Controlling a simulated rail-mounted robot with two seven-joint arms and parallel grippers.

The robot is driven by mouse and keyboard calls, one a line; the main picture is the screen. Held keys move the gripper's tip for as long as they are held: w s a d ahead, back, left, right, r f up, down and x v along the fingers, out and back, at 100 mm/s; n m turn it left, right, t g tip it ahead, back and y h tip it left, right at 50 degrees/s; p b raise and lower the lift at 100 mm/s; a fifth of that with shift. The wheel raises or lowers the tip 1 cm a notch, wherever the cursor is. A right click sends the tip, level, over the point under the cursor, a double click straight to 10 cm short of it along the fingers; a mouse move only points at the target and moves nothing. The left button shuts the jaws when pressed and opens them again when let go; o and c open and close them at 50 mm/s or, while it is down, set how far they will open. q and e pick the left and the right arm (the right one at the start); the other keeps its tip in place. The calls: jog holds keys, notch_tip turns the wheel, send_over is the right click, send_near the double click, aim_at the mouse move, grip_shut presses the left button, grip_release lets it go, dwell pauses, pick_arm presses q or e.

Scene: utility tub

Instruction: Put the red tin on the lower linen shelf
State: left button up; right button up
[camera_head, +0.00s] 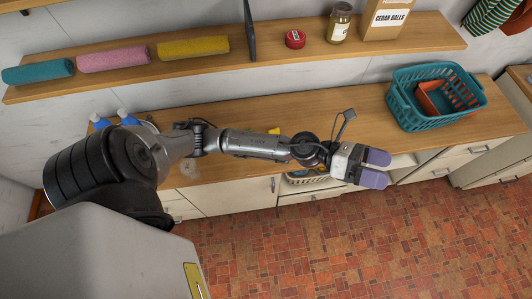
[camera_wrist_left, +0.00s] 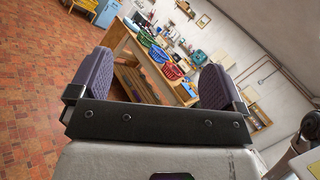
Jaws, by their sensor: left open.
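The red tin (camera_head: 295,39) is small and round. It stands on the long wooden wall shelf (camera_head: 120,82) that also holds rolled towels, between a dark upright divider and a jar. The edge of a higher wooden board (camera_head: 28,4) shows at the top left corner. My left gripper (camera_head: 379,169) is open and empty, in front of the counter's front edge and well apart from the tin. In the left wrist view its two purple fingers (camera_wrist_left: 156,80) stand wide apart with nothing between them. My right gripper is not in view.
Teal, pink and yellow rolled towels (camera_head: 193,47) lie left of the divider (camera_head: 250,30). A jar (camera_head: 339,22) and a cedar balls box (camera_head: 388,18) stand right of the tin. A teal basket (camera_head: 408,118) sits on the counter (camera_head: 345,98), whose middle is largely clear.

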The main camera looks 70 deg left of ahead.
pick_arm(q)
jog(key=s+a+f+n+t+y, duration=0.15)
jog(key=a+f+n+y, duration=0.5)
jog(key=n, duration=0.65)
jog(key=s+a+f+n+t+y, duration=0.1)
jog(key=s+a+f+n+y, duration=0.25)
jog(key=n+y, duration=0.85)
jog(key=s+f+n+g+h, duration=0.1)
jog(key=s+f+n+g, duration=0.5)
jog(key=s, duration=0.4)
jog(key=s+d+f+n+g+h, duration=0.1)
jog(key=s+f+n+g, duration=0.5)
jog(key=s, duration=0.4)
jog(key=shift+s+d+f+g+h, duration=0.15)
jog(key=shift+s+f+g+h, duration=0.15)
jog(key=shift+f+g, duration=0.2)
